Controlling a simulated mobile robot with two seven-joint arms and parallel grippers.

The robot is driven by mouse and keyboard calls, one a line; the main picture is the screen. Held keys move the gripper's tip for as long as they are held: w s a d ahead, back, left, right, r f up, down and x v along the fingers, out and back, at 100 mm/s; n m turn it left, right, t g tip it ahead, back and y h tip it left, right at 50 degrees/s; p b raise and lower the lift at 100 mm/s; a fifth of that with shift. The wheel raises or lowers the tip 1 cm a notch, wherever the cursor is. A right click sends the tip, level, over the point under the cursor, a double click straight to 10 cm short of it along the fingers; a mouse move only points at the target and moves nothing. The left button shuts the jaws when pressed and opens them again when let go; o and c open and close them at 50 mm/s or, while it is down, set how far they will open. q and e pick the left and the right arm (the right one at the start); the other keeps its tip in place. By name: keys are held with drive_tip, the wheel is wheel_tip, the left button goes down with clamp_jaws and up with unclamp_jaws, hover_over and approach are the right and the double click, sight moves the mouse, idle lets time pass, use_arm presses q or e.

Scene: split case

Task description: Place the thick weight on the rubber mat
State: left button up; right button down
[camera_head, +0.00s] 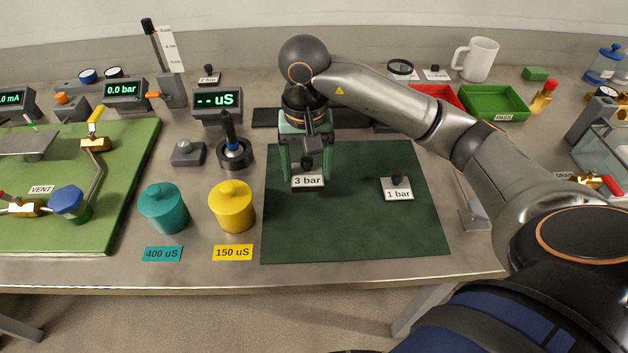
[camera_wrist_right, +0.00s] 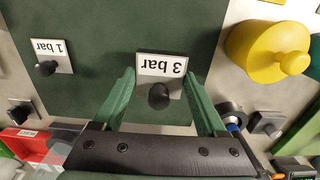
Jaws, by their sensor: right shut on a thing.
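The weight labelled 3 bar (camera_head: 308,182) has a dark knob and a white-labelled plate; it also shows in the right wrist view (camera_wrist_right: 161,66). It is over the left back part of the dark green mat (camera_head: 350,232). My right gripper (camera_head: 307,172) points down with its green fingers on either side of this weight, shut on it. Whether its underside touches the mat cannot be told. The weight labelled 1 bar (camera_head: 397,190) stands on the mat to its right, apart from the gripper. My left gripper is not in view.
Yellow (camera_head: 232,208) and teal (camera_head: 164,209) lidded pots stand left of the mat. A dark probe holder (camera_head: 235,155) is behind them. Red and green (camera_head: 494,103) trays and a white mug (camera_head: 480,60) are at the back right. The mat's front half is clear.

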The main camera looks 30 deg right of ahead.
sight(314, 171)
drive_tip(key=shift+d+f, duration=0.45)
drive_tip(key=shift+f, duration=0.05)
drive_tip(key=f, duration=0.3)
drive_tip(key=shift+d, duration=0.3)
drive_tip(key=shift+f, duration=0.5)
drive_tip(key=shift+c, duration=1.8)
unclamp_jaws()
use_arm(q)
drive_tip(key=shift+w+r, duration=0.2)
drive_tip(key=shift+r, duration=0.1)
use_arm(e)
drive_tip(key=o, duration=0.4)
drive_tip(key=shift+c, duration=0.2)
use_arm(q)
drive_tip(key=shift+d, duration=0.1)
